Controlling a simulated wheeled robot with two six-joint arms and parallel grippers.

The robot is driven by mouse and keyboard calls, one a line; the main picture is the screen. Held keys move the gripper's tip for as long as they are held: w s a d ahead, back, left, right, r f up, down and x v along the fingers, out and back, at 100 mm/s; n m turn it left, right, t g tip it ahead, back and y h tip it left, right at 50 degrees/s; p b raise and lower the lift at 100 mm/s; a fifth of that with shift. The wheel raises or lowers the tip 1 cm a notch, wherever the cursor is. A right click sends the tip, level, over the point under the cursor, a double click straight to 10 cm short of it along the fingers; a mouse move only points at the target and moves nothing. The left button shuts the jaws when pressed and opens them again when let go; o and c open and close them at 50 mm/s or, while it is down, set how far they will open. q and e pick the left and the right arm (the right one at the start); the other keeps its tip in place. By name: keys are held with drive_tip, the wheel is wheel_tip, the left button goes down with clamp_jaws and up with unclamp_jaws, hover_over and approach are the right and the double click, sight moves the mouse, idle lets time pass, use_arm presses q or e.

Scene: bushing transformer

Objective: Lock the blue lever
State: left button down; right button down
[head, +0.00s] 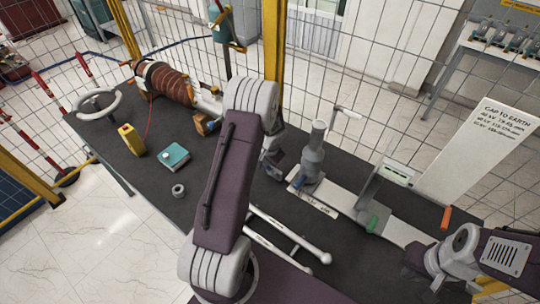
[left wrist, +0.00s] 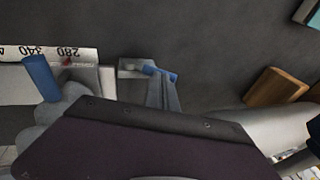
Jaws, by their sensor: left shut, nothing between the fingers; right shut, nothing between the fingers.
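The blue lever (left wrist: 40,78) stands at the left of the left wrist view, beside the numbered white scale (left wrist: 58,53). In the head view a small blue part (head: 298,181) shows at the foot of the grey upright column (head: 314,150). My left gripper (head: 276,172) is shut and empty, just left of that column. In the left wrist view its narrow blue-tipped fingers (left wrist: 160,76) are together, to the right of the lever and apart from it. My right gripper (head: 412,262) is shut and empty at the lower right, far from the lever; its tips are small and dark.
The dark table also holds a handwheel (head: 98,104), a brown ribbed bushing (head: 162,82), a yellow box (head: 132,140), a teal box (head: 173,156) and a grey ring (head: 178,191). White rods (head: 290,237) lie near the front. A grey stand (head: 385,185) is right of the column.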

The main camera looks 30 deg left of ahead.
use_arm(q)
drive_tip(key=shift+a+f+p, duration=0.25)
drive_tip(key=shift+a+p, duration=0.25)
drive_tip(key=shift+a+f, duration=0.35)
idle(0.3)
